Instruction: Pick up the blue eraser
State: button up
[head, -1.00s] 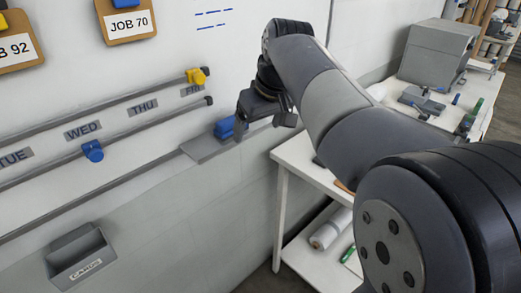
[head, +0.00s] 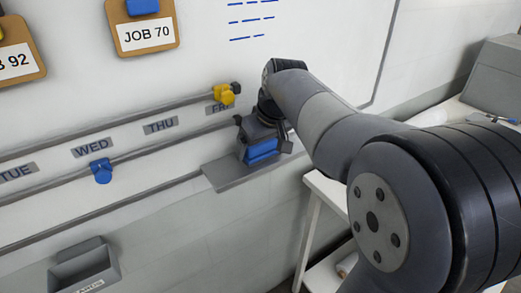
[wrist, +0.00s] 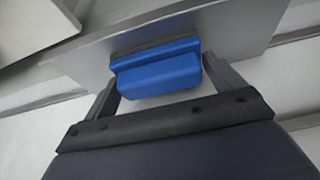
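The blue eraser (head: 262,150) sits on the grey ledge (head: 222,178) at the lower right of the whiteboard. In the wrist view my gripper (wrist: 162,72) is open, with one finger at each side of the eraser. The left finger is very near its left end, and a small gap shows at the right. I cannot tell whether either finger touches it.
Rails with a yellow clip (head: 224,94) and a blue clip (head: 101,171) run above the ledge. A cards holder (head: 84,266) is on the wall at lower left. A white table (head: 325,187) stands right of the ledge, under my arm.

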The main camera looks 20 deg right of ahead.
jog(key=c, duration=0.5)
jog(key=shift+c, duration=0.2)
jog(key=shift+s+d+r+b, duration=0.15)
jog(key=shift+r+b, duration=0.15)
jog(key=shift+r, duration=0.2)
notch_tip(320, 180, up, 6)
jog(key=shift+f, duration=0.1)
jog(key=s+d+b, duration=0.2)
jog(key=s+d, duration=0.1)
jog(key=s, duration=0.6)
jog(key=s+d+b, duration=0.2)
jog(key=s, duration=0.7)
jog(key=shift+s+d, duration=0.35)
jog(key=shift+d, duration=0.05)
